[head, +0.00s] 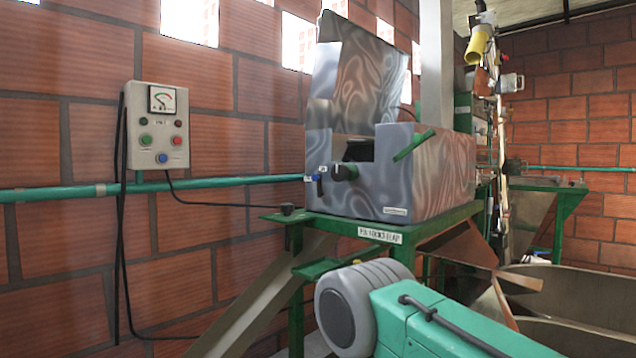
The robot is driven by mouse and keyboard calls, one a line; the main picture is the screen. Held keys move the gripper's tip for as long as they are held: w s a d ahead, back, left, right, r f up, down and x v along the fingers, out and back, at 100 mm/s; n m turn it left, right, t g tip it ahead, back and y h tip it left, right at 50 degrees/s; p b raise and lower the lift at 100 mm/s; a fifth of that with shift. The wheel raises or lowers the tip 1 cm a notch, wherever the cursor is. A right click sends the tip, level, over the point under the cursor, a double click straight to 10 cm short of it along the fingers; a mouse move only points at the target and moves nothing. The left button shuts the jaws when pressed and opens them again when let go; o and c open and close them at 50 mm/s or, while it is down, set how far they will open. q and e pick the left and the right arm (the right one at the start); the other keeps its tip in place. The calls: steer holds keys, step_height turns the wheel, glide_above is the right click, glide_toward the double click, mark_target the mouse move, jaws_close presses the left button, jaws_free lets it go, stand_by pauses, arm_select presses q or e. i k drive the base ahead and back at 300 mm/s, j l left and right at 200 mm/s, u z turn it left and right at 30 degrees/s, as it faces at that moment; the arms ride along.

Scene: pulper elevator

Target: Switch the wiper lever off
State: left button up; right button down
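A grey metal machine box (440,175) with a raised, swirled metal lid stands on a green frame. A green bar-like lever (413,145) sits tilted on its front top edge, rising to the right. I cannot tell for certain which of these is the wiper lever, and I read no on or off mark. Neither of my grippers is in view.
A grey control box (158,125) with a dial and several coloured buttons is on the brick wall at left. A teal pipe (240,181) runs along the wall. A metal chute (255,305) slopes down below the machine. A metal trough (570,335) is at lower right.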

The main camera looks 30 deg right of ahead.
mark_target(315, 177)
steer(key=i+z, duration=0.15)
steer(key=i, duration=0.7)
